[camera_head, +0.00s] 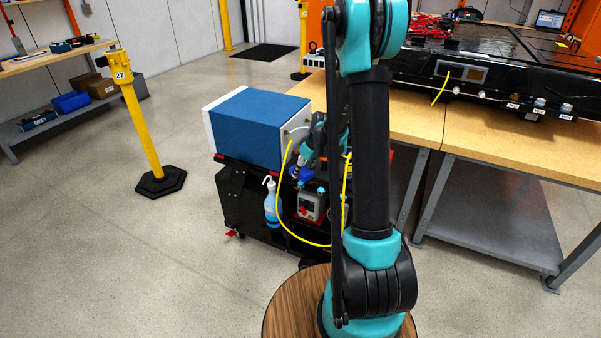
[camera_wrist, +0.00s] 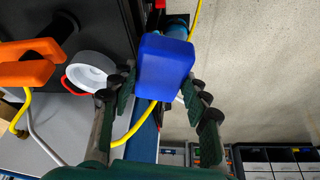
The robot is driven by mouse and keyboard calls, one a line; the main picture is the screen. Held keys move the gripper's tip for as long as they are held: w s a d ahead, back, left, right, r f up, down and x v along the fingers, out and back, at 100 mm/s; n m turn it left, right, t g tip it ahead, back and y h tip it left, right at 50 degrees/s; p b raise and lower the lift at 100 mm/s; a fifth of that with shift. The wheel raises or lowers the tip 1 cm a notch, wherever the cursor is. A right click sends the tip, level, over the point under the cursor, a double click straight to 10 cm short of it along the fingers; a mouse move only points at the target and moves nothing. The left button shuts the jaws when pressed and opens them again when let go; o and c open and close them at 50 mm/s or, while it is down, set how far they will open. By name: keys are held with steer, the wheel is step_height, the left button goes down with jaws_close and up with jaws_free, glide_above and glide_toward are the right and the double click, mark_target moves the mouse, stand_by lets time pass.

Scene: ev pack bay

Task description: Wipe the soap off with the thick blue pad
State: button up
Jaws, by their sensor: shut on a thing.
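The thick blue pad (camera_wrist: 165,68) is between the two fingertips of my gripper (camera_wrist: 162,88) in the wrist view. My gripper is shut on it, with one dark finger on each side, and the pad sticks out past the tips. In the head view my forearm covers much of the gripper area; a small blue shape (camera_head: 301,173) shows beside the arm, near the cart, and may be the pad. I cannot make out any soap in either view.
A black cart (camera_head: 236,197) carries a large blue box (camera_head: 262,125) with a white side. A wooden workbench (camera_head: 485,155) stands right; a yellow post (camera_head: 141,125) stands left.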

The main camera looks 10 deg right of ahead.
mark_target(299, 179)
steer(key=n, duration=0.1)
steer(key=a+f+n+y, duration=0.1)
steer(key=n, duration=0.1)
steer(key=shift+s+f+g, duration=0.15)
steer(key=shift+g, duration=0.25)
steer(key=shift+f, duration=1.65)
steer(key=shift+f, duration=0.25)
steer(key=shift+s+a+f, duration=0.1)
steer(key=shift+s+a, duration=0.3)
steer(key=shift+s, duration=0.05)
steer(key=shift+w+d, duration=0.4)
steer(key=shift+w, duration=0.15)
stand_by(0.5)
steer(key=shift+s+a, duration=0.45)
steer(key=shift+s, duration=0.15)
stand_by(0.5)
